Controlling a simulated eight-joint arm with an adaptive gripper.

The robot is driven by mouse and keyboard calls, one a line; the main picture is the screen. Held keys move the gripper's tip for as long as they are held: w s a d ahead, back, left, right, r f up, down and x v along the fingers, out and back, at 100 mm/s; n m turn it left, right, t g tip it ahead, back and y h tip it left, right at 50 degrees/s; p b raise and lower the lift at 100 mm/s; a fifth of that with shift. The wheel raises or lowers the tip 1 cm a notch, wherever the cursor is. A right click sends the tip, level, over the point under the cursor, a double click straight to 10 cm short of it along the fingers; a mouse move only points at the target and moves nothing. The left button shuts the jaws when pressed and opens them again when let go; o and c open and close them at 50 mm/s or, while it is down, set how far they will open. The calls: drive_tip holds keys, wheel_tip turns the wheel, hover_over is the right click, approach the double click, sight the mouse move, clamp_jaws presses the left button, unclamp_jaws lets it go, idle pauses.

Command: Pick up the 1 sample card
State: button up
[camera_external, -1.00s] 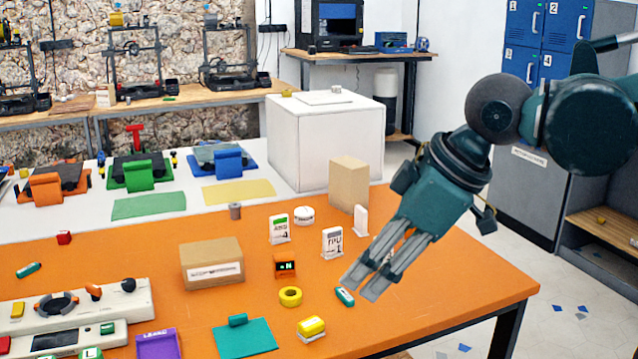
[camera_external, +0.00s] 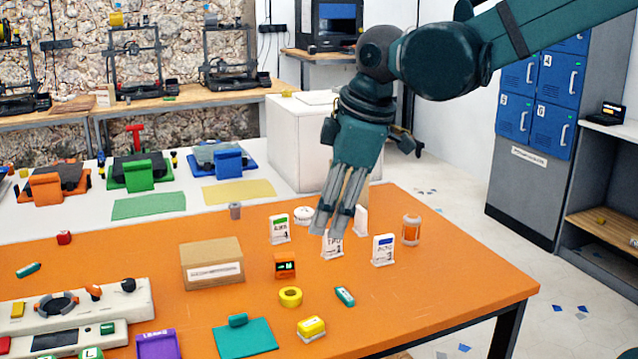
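The sample card marked 1 (camera_external: 332,248) is a small white upright card with "TPU" lettering, standing on the orange table. My gripper (camera_external: 326,232) points down at it, with its fingertips in front of the card's upper part and hiding its top. The two long grey fingers look apart, with a gap between them. I cannot tell whether they touch the card. Another white card marked ABS 4 (camera_external: 280,229) stands to the left, and a white card with a blue patch (camera_external: 383,250) stands to the right.
A cardboard box (camera_external: 212,262), an orange display block (camera_external: 285,266), a yellow ring (camera_external: 290,296) and a teal-and-white piece (camera_external: 345,296) lie nearby. An orange-and-white cylinder (camera_external: 411,230) stands at right. A white cube (camera_external: 290,150) is behind. The table's right front is clear.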

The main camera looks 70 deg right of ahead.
drive_tip(key=w+d+f+n+g+p, duration=0.1)
drive_tip(key=w+d+f+p, duration=0.15)
drive_tip(key=d, duration=0.35)
drive_tip(key=w+d+f+n+g+p, duration=0.1)
drive_tip(key=w+d+n, duration=0.1)
drive_tip(key=w+d, duration=0.3)
drive_tip(key=n+g+p, duration=0.1)
drive_tip(key=n+p, duration=0.1)
drive_tip(key=p, duration=0.2)
hover_over(332, 253)
drive_tip(key=shift+y, duration=0.4)
drive_tip(key=f, duration=0.8)
drive_tip(key=shift+w+f, duration=0.1)
drive_tip(key=shift+w, duration=0.1)
drive_tip(key=shift+d+f+g, duration=0.3)
drive_tip(key=shift+d+f, duration=0.2)
drive_tip(key=shift+d, duration=0.05)
drive_tip(key=shift+f, duration=1.25)
drive_tip(key=shift+a+f+b, duration=0.1)
drive_tip(key=shift+f+b, duration=0.3)
drive_tip(key=shift+f, duration=2.2)
drive_tip(key=c, duration=0.8)
